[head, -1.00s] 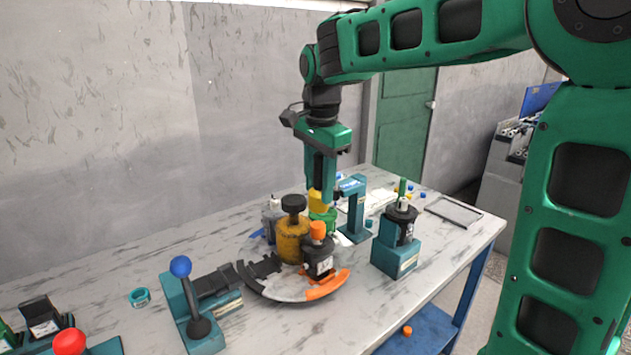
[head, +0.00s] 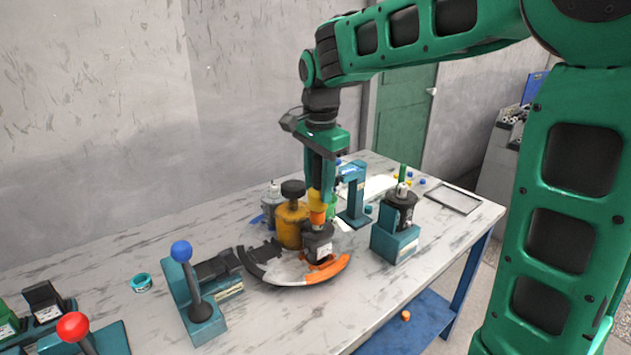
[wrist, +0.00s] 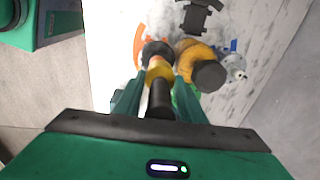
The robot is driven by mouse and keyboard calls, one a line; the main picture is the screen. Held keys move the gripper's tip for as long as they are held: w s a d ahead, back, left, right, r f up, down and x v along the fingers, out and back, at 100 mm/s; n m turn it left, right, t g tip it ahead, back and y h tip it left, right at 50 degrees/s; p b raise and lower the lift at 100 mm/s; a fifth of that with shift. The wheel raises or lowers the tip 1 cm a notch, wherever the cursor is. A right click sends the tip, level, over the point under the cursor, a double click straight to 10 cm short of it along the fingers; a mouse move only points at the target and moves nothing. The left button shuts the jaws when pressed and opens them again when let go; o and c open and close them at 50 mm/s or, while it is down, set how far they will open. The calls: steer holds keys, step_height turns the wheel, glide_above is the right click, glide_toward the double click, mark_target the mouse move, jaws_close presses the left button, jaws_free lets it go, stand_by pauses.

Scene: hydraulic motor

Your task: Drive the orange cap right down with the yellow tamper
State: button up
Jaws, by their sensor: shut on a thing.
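My gripper (head: 321,190) is shut on the yellow tamper (head: 316,197), which points down. In the wrist view the tamper's black handle (wrist: 160,100) lies between the fingers, with its yellow part (wrist: 159,70) beyond. The orange cap (head: 317,217) sits on top of the black motor body (head: 318,243), directly under the tamper in the head view. The tamper's lower end looks to be at the cap's top; I cannot tell whether they touch.
The motor body stands on a round tray with an orange section (head: 328,271). A yellow-orange canister with a black knob (head: 291,225) stands close at left. A teal stand (head: 355,200) and a teal block holding a black cylinder (head: 394,243) are at right. A blue-knobbed lever (head: 188,285) stands front left.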

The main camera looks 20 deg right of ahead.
steer(key=shift+f, duration=0.35)
steer(key=shift+r, duration=0.2)
steer(key=shift+r, duration=1.6)
steer(key=shift+s+a, duration=0.1)
